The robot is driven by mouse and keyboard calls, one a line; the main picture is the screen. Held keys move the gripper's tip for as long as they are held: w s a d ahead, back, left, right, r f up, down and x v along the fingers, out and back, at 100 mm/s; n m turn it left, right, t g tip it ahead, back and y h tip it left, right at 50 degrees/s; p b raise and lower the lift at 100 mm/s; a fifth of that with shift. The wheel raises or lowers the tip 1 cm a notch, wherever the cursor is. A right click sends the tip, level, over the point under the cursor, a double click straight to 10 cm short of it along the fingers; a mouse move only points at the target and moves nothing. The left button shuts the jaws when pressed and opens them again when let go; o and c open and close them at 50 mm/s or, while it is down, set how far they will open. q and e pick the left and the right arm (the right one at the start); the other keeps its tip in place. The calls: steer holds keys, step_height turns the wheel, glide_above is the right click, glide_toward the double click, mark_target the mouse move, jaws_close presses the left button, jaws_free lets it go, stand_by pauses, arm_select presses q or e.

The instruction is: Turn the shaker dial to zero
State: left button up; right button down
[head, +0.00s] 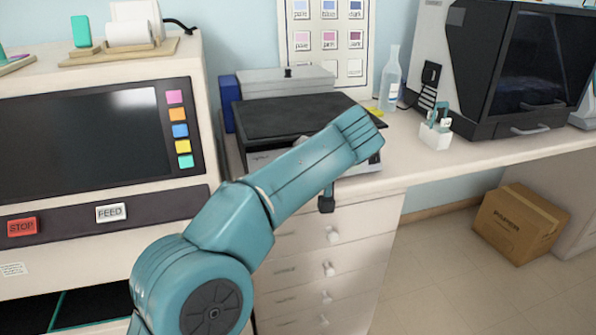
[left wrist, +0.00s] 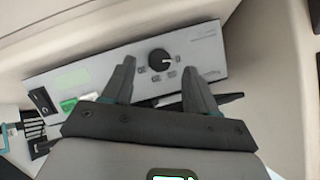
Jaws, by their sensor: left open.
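The shaker (head: 290,118) sits on the counter, with a dark flat top and a pale front panel mostly hidden behind my left arm in the head view. In the left wrist view the panel (left wrist: 210,65) shows tilted, with a round black dial (left wrist: 161,58) and small labels around it. A pale mark seems to be on the dial's right side, but the setting is too small to read. My left gripper (left wrist: 159,68) is open, its fingers on either side of the dial in that view. Contact is not visible. In the head view a dark gripper part (head: 327,200) hangs below the arm.
A machine with STOP and FEED buttons (head: 110,212) stands left of the shaker.

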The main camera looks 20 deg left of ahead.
arm_select(q)
steer(key=p+v, duration=0.2)
steer(key=v, duration=1)
steer(key=shift+s+d+r, duration=0.1)
steer(key=shift+s+r, duration=0.05)
step_height(320, 180, down, 29)
steer(key=w+d+m+g+h, duration=0.1)
steer(key=d+m+g+h, duration=0.15)
steer(key=m+h, duration=0.3)
steer(key=s+f+g+h, duration=0.25)
steer(key=s+f, duration=0.45)
steer(key=f, duration=0.6)
steer(key=s+a+f+n+h, duration=0.15)
steer(key=s+f, duration=0.25)
steer(key=s, duration=0.4)
steer(key=s+a+f+n+g, duration=0.1)
steer(key=s+f+n, duration=0.1)
steer(key=s+f, duration=0.35)
steer(key=s+a+f+n+h, duration=0.1)
steer(key=s+a+f+n, duration=0.15)
steer(key=s, duration=0.75)
step_height(320, 180, up, 12)
steer(key=w+d+m+p, duration=0.1)
steer(key=p, duration=1.1)
steer(key=shift+w+r, duration=0.2)
steer(key=shift+r, duration=0.05)
